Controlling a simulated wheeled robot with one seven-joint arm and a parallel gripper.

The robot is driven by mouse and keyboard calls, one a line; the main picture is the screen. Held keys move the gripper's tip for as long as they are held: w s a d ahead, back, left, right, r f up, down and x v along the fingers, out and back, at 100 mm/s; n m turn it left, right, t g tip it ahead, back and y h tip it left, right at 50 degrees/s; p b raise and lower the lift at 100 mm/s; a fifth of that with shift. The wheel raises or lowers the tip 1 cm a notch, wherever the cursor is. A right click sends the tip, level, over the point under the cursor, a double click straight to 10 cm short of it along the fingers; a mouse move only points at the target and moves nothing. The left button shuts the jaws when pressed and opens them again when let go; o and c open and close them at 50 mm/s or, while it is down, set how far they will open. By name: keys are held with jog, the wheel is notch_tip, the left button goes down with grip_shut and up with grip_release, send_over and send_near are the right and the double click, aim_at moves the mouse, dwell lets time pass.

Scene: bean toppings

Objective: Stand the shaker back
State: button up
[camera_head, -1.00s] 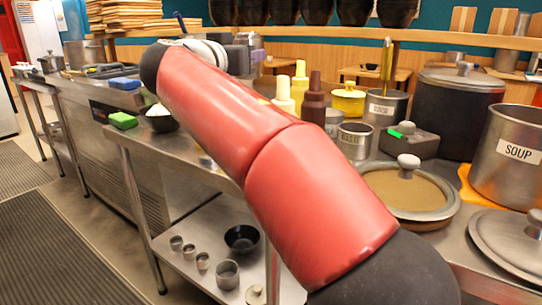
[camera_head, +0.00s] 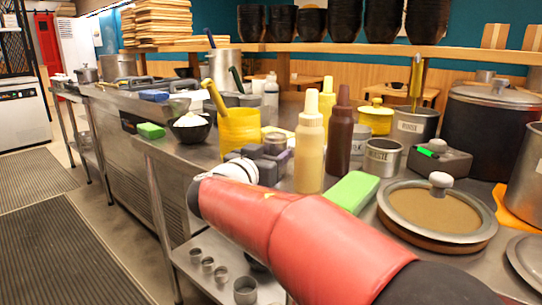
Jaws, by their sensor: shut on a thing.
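My gripper (camera_head: 262,152) is dark grey and sits beyond my white wrist, above the steel counter (camera_head: 190,155). It is shut on a small grey metal cylinder, which appears to be the shaker (camera_head: 277,143). The shaker looks about upright, close to the yellow container and left of the pale yellow squeeze bottle. Its lower part is hidden by my gripper, so I cannot tell whether it touches the counter.
Close by stand a yellow container (camera_head: 240,130), a yellow squeeze bottle (camera_head: 310,150), a brown squeeze bottle (camera_head: 339,140) and a green block (camera_head: 354,191). A bowl of white stuff (camera_head: 190,126) is at the left. A lidded pan (camera_head: 430,212) is at the right.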

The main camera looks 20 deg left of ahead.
jog(key=shift+f+b, duration=0.25)
jog(key=shift+b, duration=0.05)
jog(key=o, duration=0.8)
jog(key=shift+r, duration=0.15)
jog(key=shift+s+r+p, duration=0.1)
jog(key=shift+s+p, duration=0.05)
jog(key=shift+p, duration=0.2)
jog(key=b+v, duration=0.2)
jog(key=v, duration=0.9)
jog(key=shift+s+b, duration=0.4)
